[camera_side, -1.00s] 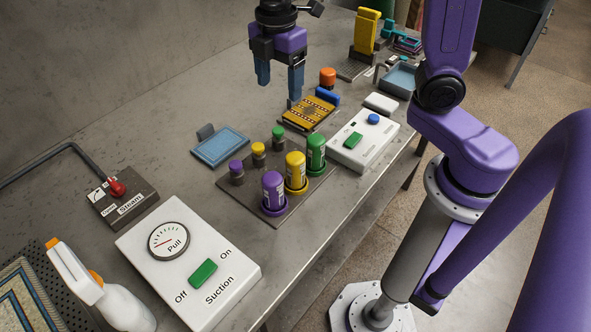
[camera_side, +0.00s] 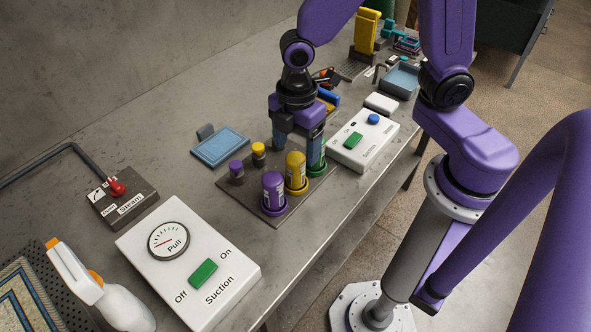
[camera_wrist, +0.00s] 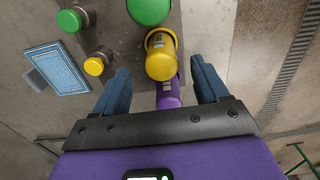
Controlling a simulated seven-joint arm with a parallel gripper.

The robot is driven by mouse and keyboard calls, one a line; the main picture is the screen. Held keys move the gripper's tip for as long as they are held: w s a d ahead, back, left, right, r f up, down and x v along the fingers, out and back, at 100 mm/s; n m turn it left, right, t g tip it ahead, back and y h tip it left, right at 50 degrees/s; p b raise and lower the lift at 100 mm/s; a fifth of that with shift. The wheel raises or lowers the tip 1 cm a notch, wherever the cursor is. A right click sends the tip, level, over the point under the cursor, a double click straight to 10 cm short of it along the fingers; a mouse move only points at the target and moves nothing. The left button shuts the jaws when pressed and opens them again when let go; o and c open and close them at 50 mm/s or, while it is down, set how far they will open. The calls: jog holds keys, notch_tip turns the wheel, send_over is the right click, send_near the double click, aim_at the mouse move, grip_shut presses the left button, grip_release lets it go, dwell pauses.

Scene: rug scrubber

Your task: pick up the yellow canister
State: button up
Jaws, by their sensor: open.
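The yellow canister (camera_side: 296,174) stands upright in a yellow base ring on a dark plate, between the purple canister (camera_side: 273,192) and the green canister (camera_side: 318,163). My gripper (camera_side: 298,152) is open and empty, pointing down just behind the yellow canister's top in the side view. One finger partly hides the green canister. In the wrist view, the yellow canister (camera_wrist: 161,57) lies between the lines of my two open fingers (camera_wrist: 160,67), apart from both. The purple canister (camera_wrist: 168,93) and green canister (camera_wrist: 149,9) show there too. How far the fingertips reach down is unclear.
Small purple (camera_side: 236,168) and yellow (camera_side: 258,152) capped jars stand on the plate's far side. A white suction panel (camera_side: 205,262) lies to the front left, another white panel (camera_side: 364,140) to the right. A blue pad (camera_side: 221,146) lies behind.

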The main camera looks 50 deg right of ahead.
aim_at(295, 173)
jog(key=shift+a+f, duration=0.15)
jog(key=shift+f, duration=1.9)
jog(key=shift+a+f, duration=0.15)
jog(key=shift+f, duration=1.85)
jog(key=c, duration=1.2)
